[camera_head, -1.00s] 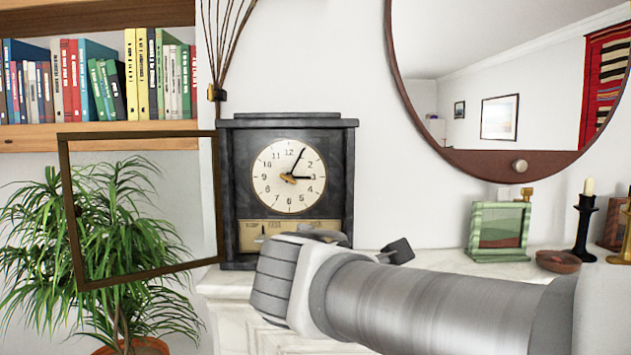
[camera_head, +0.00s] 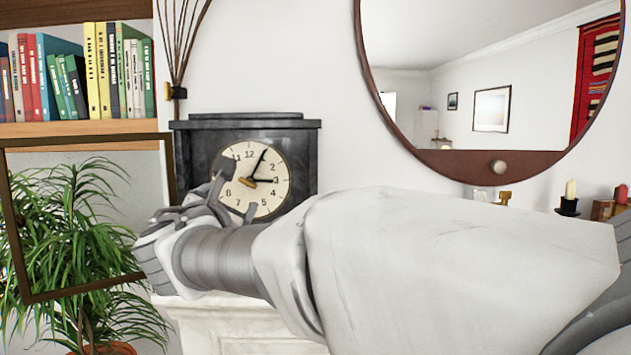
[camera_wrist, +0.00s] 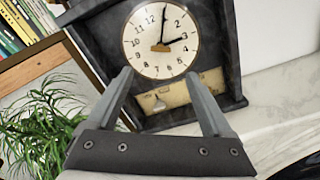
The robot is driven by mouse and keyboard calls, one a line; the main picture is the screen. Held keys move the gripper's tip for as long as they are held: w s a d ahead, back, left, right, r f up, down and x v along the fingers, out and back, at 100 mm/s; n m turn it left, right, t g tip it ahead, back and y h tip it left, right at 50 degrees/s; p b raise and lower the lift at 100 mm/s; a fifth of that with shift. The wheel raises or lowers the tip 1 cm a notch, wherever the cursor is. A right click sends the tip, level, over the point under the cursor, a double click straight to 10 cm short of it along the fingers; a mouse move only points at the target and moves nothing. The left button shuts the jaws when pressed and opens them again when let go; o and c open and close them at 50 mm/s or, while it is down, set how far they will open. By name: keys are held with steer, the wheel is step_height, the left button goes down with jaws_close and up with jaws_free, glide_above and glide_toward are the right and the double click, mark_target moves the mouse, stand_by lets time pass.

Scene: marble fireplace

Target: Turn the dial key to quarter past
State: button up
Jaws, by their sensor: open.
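The black clock (camera_head: 300,150) stands on the mantel with its round cream dial (camera_head: 276,202) facing me. In the wrist view, the dial (camera_wrist: 140,62) looks tilted. The long hand points just past 12, near 1, and the short hand points at 3. A small brass key-like piece (camera_wrist: 160,48) sits at the dial's centre; it also shows in the head view (camera_head: 249,182). My gripper (camera_head: 234,192) is open and empty in front of the dial. In the wrist view, its fingertips (camera_wrist: 158,76) show below the key, spread to either side and apart from it.
A shelf of books (camera_head: 80,128) is at upper left. A round mirror (camera_head: 440,158) hangs at right. White mantel surface (camera_wrist: 275,95) is clear right of the clock.

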mark_target(247, 184)
steer(key=w+p, duration=0.1)
steer(key=w, duration=0.3)
steer(key=w+p, duration=0.1)
steer(key=w, duration=0.4)
steer(key=w+p, duration=0.1)
steer(key=w, duration=0.3)
steer(key=shift+w+a, duration=0.2)
steer(key=shift+a, duration=0.1)
jaws_close()
